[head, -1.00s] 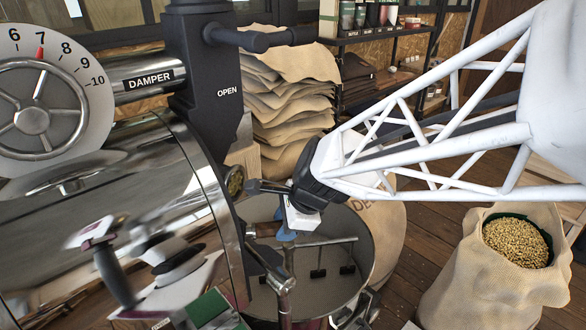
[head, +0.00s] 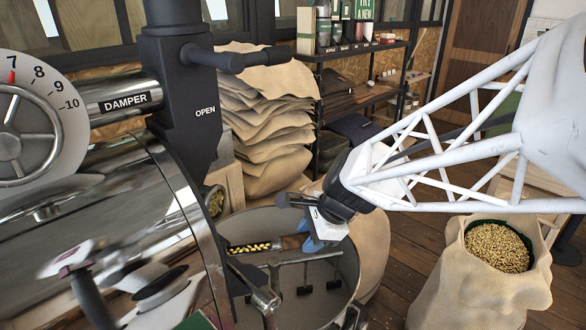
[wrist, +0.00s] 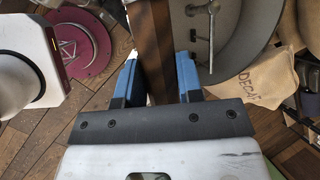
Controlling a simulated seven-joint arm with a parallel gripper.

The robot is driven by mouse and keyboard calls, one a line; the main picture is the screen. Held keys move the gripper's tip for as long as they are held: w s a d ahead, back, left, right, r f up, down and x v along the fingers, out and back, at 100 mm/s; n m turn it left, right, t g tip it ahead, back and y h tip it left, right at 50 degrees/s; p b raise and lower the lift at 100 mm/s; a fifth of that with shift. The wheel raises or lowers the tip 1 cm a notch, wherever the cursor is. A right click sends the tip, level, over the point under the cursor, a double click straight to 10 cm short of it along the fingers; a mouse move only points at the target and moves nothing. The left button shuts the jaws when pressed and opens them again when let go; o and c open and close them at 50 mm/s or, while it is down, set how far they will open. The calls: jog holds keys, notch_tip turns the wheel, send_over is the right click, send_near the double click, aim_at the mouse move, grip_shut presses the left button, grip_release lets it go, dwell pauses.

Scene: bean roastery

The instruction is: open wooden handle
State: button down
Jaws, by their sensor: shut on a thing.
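The wooden handle (head: 292,242) is a short brown grip at the front of the roaster. A dark scoop (head: 250,247) with pale yellow beans in it extends left from the handle toward the roaster's steel front rim. Whether its far end is still inside the roaster is hard to tell. My gripper (head: 310,243) has its blue fingers shut on the handle from the right. In the wrist view the brown handle (wrist: 152,50) stands between the two blue fingers of my gripper (wrist: 156,62).
The round cooling tray (head: 345,268) with its stirring arms lies below the handle. The dark damper column (head: 185,90) and lever stand behind. A sack of beans (head: 470,285) stands on the floor at right, and stacked sacks (head: 260,120) are at the back.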

jog(key=shift+d, duration=0.15)
jog(key=c, duration=0.8)
grip_release()
jog(key=shift+r, duration=0.1)
jog(key=shift+v, duration=3.85)
